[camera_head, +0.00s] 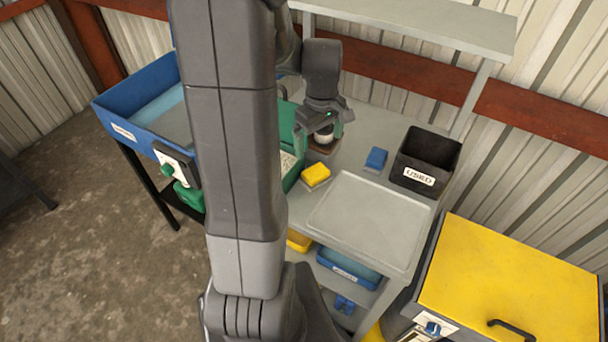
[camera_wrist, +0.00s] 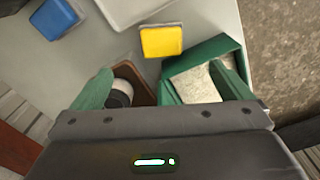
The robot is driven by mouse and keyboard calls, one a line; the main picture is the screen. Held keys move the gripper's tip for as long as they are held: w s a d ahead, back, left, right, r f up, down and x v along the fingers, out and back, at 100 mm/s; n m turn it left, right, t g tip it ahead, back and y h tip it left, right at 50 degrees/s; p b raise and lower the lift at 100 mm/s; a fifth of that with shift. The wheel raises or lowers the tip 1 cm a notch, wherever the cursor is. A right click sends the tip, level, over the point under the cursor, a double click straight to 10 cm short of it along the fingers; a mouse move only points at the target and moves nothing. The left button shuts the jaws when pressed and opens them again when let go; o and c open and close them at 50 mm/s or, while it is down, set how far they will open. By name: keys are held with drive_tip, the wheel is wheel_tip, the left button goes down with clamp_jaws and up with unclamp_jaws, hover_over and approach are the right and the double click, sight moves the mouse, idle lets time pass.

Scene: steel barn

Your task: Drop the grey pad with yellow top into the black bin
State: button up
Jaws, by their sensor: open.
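The grey pad with yellow top (camera_head: 316,175) lies on the grey bench, left of the middle. It also shows in the wrist view (camera_wrist: 161,41), beyond my fingers and apart from them. The black bin (camera_head: 425,160), labelled USED, stands at the bench's back right; it is not in the wrist view. My gripper (camera_head: 322,140) is open above a brown tray (camera_wrist: 139,94) with a black-and-white round item (camera_wrist: 120,93) in it. The green fingers are spread wide in the wrist view, with nothing seen held between them.
A blue pad (camera_head: 376,159) lies between the yellow pad and the bin. A flat grey tray (camera_head: 368,220) covers the bench front. A green box (camera_wrist: 205,75) stands beside the brown tray. A shelf (camera_head: 430,25) overhangs the back. A yellow-lidded machine (camera_head: 510,280) stands right.

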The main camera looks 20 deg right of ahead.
sight(317, 172)
wheel_tip(317, 172, down, 14)
drive_tip(key=shift+a+r+p, duration=0.1)
drive_tip(key=shift+p, duration=0.8)
drive_tip(key=c, duration=1.1)
drive_tip(key=shift+r, duration=0.1)
drive_tip(key=shift+c, duration=0.2)
